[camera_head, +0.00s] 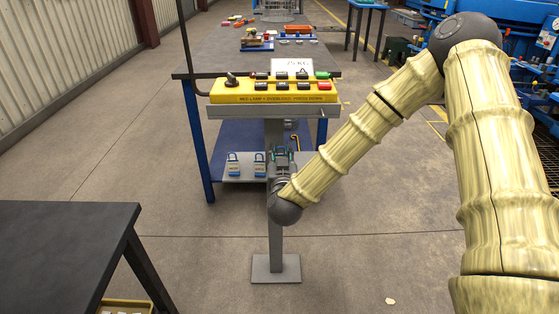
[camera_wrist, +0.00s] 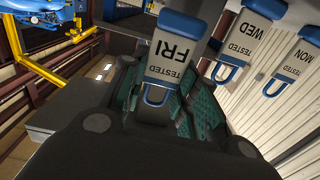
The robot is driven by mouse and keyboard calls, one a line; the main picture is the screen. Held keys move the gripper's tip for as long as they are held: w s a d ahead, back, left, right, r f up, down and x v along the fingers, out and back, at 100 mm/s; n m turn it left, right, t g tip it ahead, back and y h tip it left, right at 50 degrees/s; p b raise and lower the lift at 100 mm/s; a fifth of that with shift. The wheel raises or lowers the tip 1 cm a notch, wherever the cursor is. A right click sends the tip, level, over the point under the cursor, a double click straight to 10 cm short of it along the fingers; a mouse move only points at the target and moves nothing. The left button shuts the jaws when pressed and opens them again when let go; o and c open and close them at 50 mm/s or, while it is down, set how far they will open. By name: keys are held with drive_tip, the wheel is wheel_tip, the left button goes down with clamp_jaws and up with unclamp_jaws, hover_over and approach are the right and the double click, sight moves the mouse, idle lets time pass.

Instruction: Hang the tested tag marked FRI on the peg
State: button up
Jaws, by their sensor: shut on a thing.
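The FRI tag (camera_wrist: 168,62) is white with blue ends and a wire loop, and reads upside down in the wrist view. My gripper (camera_wrist: 155,98) is shut on it, with green-padded fingers on either side near its loop end. In the head view my gripper (camera_head: 281,157) is small, in front of the grey post below the yellow control box. The WED tag (camera_wrist: 255,35) and MON tag (camera_wrist: 298,60) are beside it to the right in the wrist view. I cannot pick out the peg with certainty.
Two blue-and-white tags (camera_head: 233,164) (camera_head: 259,164) stand by a grey shelf (camera_head: 240,181) left of the post. The yellow control box (camera_head: 275,92) is above my gripper. A dark table (camera_head: 60,245) is at the lower left. Floor right of the post is clear.

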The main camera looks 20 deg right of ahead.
drive_tip(key=shift+w, duration=0.5)
drive_tip(key=shift+w+d+f+b, duration=0.1)
drive_tip(key=shift+w+f+b, duration=0.3)
drive_tip(key=shift+f, duration=1.2)
drive_tip(key=shift+f, duration=0.2)
drive_tip(key=o, duration=0.8)
drive_tip(key=shift+o, duration=0.2)
drive_tip(key=shift+f, duration=0.15)
